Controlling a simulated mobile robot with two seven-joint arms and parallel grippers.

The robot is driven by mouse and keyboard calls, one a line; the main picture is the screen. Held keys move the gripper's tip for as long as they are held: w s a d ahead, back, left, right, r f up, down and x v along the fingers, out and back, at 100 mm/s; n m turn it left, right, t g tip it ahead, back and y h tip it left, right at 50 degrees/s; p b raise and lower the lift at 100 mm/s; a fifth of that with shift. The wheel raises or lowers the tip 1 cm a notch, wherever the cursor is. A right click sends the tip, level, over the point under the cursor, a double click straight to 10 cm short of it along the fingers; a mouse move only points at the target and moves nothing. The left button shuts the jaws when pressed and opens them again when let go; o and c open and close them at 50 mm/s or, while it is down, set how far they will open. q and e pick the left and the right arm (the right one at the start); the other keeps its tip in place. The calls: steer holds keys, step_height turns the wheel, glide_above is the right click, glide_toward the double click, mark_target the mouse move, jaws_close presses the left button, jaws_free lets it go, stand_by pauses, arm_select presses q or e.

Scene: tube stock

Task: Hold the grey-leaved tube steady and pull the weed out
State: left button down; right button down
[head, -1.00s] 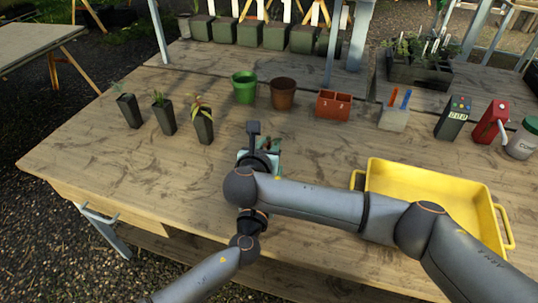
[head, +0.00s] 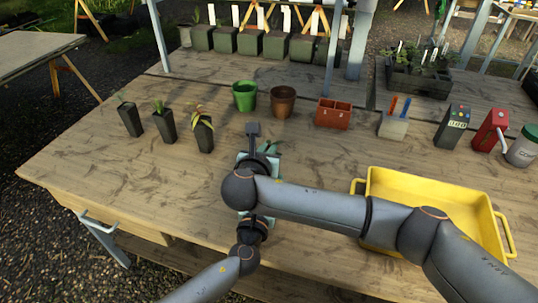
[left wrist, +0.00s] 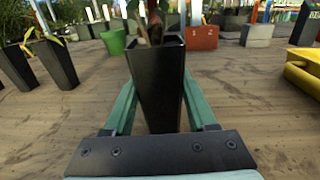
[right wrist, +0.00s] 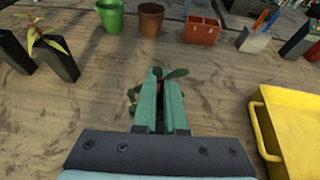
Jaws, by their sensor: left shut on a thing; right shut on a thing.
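A tall black square tube (left wrist: 157,70) stands upright between the fingers of my left gripper (left wrist: 160,98), which is shut on it. Reddish stems and green leaves rise from its top, cut off by the frame edge. My right gripper (right wrist: 164,88) is nearly closed just above the plant; leaves (right wrist: 178,73) show at its fingertips. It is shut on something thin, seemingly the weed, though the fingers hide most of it. In the head view my right gripper (head: 266,148) and arm cover the tube and my left gripper. Whether the weed's roots are in the soil is hidden.
Several black tubes with plants (head: 168,125) stand at the left. Green (head: 244,97) and brown (head: 282,103) pots, a red divided box (head: 333,115) and a white holder (head: 394,125) stand behind. A yellow tray (head: 430,185) lies right. Bare wood lies left of my arms.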

step_height(320, 180, up, 8)
steer(key=shift+r, duration=0.15)
arm_select(q)
steer(key=shift+c, duration=0.6)
jaws_free()
